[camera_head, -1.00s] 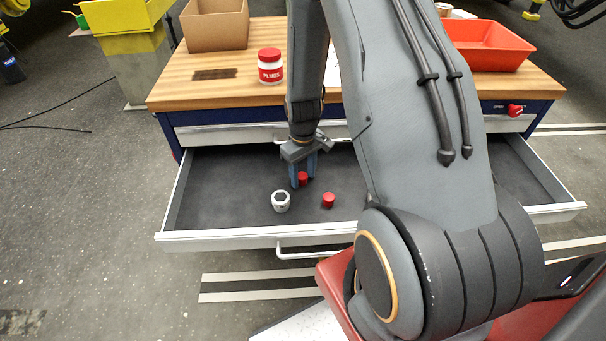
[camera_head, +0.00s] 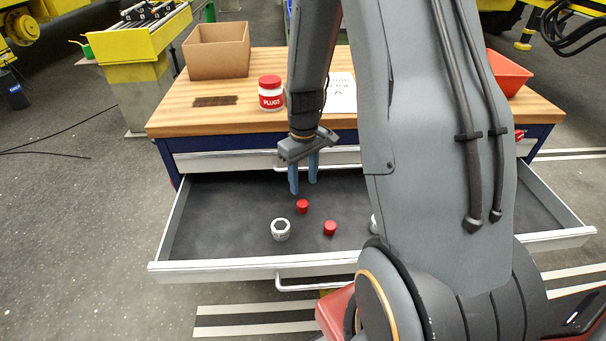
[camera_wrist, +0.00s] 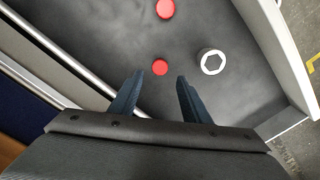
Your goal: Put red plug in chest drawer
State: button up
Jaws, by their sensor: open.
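Two red plugs lie in the open chest drawer (camera_head: 215,215). One red plug (camera_head: 302,206) is just below my gripper (camera_head: 304,188). The other red plug (camera_head: 330,228) lies nearer the drawer front. In the wrist view the closer plug (camera_wrist: 160,67) sits just beyond and between my fingertips, and the farther plug (camera_wrist: 165,8) is at the top edge. My gripper is open and empty, its two blue fingers apart, above the drawer floor; it also shows in the wrist view (camera_wrist: 158,82).
A white hex nut-like piece (camera_head: 280,230) lies in the drawer left of the plugs. Another pale piece is partly hidden by my arm. On the wooden top (camera_head: 180,122) stand a cardboard box (camera_head: 218,52), a jar marked PLUGS (camera_head: 271,95) and a red bin (camera_head: 508,75).

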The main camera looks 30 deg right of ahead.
jog(key=s+a+r+m+t, duration=0.1)
jog(key=s+a+r+m, duration=0.1)
jog(key=s+a+r, duration=0.8)
jog(key=shift+s+r+m, duration=0.3)
jog(key=shift+s+r, duration=0.55)
jog(key=shift+s, duration=0.25)
